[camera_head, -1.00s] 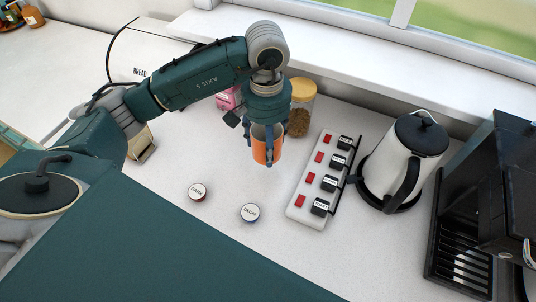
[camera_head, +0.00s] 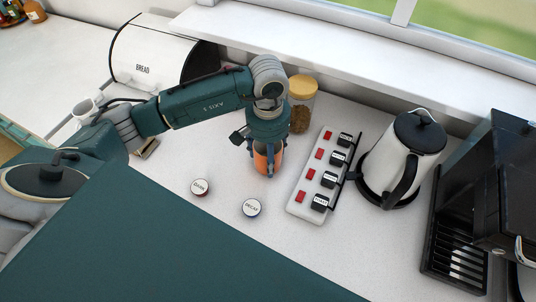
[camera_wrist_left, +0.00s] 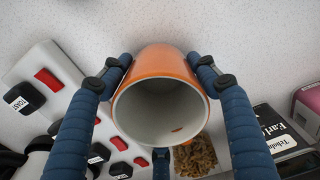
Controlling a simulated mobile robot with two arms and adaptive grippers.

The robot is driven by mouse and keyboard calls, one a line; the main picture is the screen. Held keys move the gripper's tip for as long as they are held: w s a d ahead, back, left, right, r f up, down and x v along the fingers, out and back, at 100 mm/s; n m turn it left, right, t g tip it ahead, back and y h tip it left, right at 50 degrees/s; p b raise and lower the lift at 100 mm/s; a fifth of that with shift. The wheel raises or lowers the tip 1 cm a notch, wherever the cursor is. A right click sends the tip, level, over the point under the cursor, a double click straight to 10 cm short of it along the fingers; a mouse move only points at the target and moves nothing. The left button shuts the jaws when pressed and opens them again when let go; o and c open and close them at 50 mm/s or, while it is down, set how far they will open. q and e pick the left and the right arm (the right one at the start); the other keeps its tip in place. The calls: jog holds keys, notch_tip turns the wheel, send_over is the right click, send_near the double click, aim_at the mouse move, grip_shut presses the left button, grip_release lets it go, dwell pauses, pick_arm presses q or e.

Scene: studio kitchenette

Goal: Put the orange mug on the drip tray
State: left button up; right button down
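The orange mug (camera_head: 266,160) is in my left gripper (camera_head: 266,170), over the counter left of the power strip. In the left wrist view the fingers (camera_wrist_left: 160,75) lie against both sides of the mug (camera_wrist_left: 160,62), and its pale empty inside faces the camera. The gripper is shut on it. I cannot tell whether its base touches the counter. The drip tray (camera_head: 456,262) is a black slatted grate at the foot of the black coffee machine (camera_head: 490,190), at the far right. My right gripper is not in view.
Between mug and machine stand the power strip (camera_head: 319,178) with red switches and plugs, and a white kettle (camera_head: 401,160). A yellow-lidded jar (camera_head: 302,103) and bread bin (camera_head: 150,55) are behind.

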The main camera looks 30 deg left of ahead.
pick_arm(q)
jog(key=shift+o, duration=1.2)
